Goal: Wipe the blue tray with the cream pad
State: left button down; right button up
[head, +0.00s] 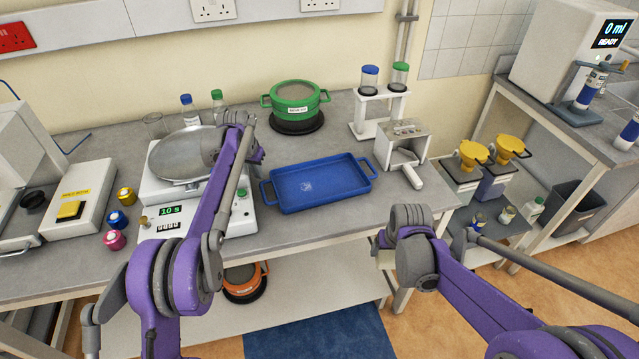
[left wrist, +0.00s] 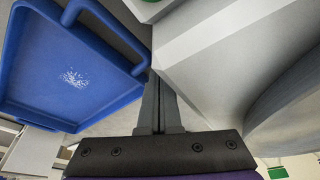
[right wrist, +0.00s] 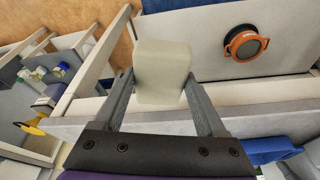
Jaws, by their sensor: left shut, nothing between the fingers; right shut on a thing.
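The blue tray (head: 318,186) lies on the bench in the middle of the head view, with a small patch of white powder on its floor. The tray also shows in the left wrist view (left wrist: 45,85), with the powder. My left gripper (head: 258,158) is shut and empty, between the tray's left handle and the white machine with the grey dome. My right gripper (right wrist: 160,88) is shut on the cream pad (right wrist: 162,65). It holds the pad in front of the bench's front edge, right of the tray. In the head view the pad (head: 386,255) is mostly hidden by the gripper.
The white machine (head: 195,215) with a timer stands left of the tray. A green pot (head: 296,100) is behind it. A white device with a handle (head: 405,150) and a rack with two capped tubes (head: 378,112) stand to the right. An orange pot (head: 243,285) is on the lower shelf.

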pick_arm(q)
jog(key=shift+f, duration=0.8)
pick_arm(e)
jog(key=shift+s+f, duration=0.2)
jog(key=shift+f, duration=0.25)
pick_arm(q)
jog(key=shift+r, duration=0.15)
pick_arm(e)
jog(key=shift+r, duration=0.15)
